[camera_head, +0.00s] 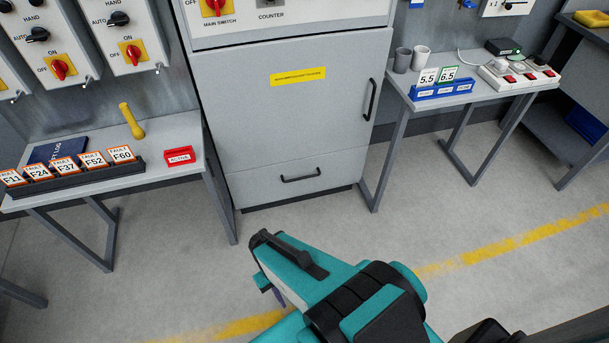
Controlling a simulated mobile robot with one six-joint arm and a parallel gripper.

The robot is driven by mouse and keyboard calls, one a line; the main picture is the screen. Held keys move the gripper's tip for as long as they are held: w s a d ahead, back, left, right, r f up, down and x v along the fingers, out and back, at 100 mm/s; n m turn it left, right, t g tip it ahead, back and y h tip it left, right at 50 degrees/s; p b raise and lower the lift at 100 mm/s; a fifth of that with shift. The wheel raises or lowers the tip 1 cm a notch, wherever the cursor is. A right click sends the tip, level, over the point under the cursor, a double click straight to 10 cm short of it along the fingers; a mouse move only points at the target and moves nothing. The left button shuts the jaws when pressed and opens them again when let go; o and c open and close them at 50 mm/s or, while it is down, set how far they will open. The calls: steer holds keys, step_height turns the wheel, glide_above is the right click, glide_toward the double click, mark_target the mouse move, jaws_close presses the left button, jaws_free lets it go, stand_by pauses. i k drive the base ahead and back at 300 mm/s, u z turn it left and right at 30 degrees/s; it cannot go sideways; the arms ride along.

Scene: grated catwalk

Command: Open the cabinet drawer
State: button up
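The grey cabinet (266,120) stands against the back wall in the camera_head view. Its drawer (260,191) is the low front panel near the floor and looks closed flush with the cabinet. A black horizontal bar handle (300,176) sits on the drawer front. Above it is a taller door with a vertical black handle (371,99) and a yellow label. My teal and black arm reaches in from the bottom of the view. Its end, around my gripper (262,240), is apart from and in front of the drawer. The fingers are not clear enough to show their opening.
A left table (165,176) holds fault cards, a dark book, a yellow object and a red tray. A right table (460,98) holds two cups, number cards and a power strip. Table legs flank the cabinet. The floor before the drawer is clear, with a yellow line.

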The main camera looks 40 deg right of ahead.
mark_target(254, 185)
steer(key=i, duration=0.9)
steer(key=u, duration=0.05)
